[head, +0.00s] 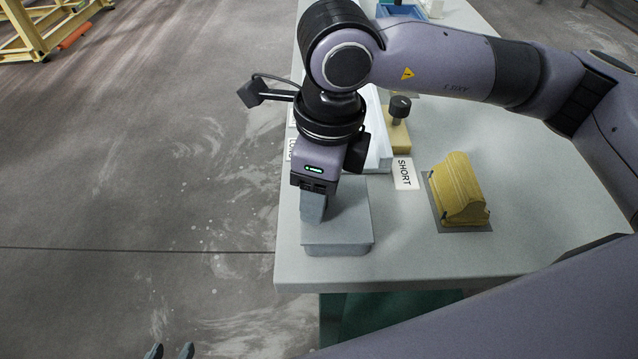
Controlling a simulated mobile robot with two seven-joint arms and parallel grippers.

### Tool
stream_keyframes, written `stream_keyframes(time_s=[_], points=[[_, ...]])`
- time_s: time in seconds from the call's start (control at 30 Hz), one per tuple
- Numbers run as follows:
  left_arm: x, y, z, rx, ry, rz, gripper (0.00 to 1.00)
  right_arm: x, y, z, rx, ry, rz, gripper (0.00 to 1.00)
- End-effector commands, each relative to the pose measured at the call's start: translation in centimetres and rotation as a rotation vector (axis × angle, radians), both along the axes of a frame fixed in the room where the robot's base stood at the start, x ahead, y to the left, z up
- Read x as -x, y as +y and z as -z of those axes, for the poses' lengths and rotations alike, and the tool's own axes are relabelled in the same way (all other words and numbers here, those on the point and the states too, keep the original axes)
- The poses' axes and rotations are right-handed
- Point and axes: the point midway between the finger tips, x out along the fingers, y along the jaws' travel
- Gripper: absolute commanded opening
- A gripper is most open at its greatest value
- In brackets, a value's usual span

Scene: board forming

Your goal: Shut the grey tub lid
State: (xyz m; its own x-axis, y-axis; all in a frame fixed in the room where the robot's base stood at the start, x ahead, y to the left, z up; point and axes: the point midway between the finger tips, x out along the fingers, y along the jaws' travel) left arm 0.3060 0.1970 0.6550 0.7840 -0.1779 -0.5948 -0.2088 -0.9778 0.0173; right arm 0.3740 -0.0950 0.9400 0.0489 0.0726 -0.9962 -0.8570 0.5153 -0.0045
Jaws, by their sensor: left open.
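The grey tub (338,250) stands at the near left corner of the table. Its grey lid (348,228) lies over the top and looks flat or nearly flat; a small gap at the back cannot be ruled out. My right gripper (313,208) points down over the left part of the lid, its fingertips at or just above the surface. The wrist hides the back of the lid, and whether its fingers are apart cannot be told. My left gripper (170,351) shows only its two fingertips at the bottom edge, apart and empty, off the table's left side.
A yellow moulded block (458,190) sits on a dark grey mat to the right. A "SHORT" label (405,173), a yellow block with a black knob (399,106) and a white channel (378,150) lie behind. The table's (420,265) front strip is clear.

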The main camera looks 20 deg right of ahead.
Motion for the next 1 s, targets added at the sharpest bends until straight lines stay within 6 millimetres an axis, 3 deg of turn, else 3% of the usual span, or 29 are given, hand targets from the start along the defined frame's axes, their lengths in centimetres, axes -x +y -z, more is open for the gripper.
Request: stream_keyframes(time_s=[0.17,0.6,1.0], points=[[0.0,0.1,0.1,-0.003,0.0,-0.002,0.5,0.0,0.0,-0.8,-0.003,-0.002,0.0,0.52],[0.0,0.2,0.3,-0.003,0.002,-0.003,0.5,0.3,-0.5,-6.8,0.0,-0.001,0.0,0.52],[0.0,0.1,0.2,-0.002,0.003,-0.002,0.5,0.4,-0.5,-7.1,0.0,0.0,0.0,0.52]])
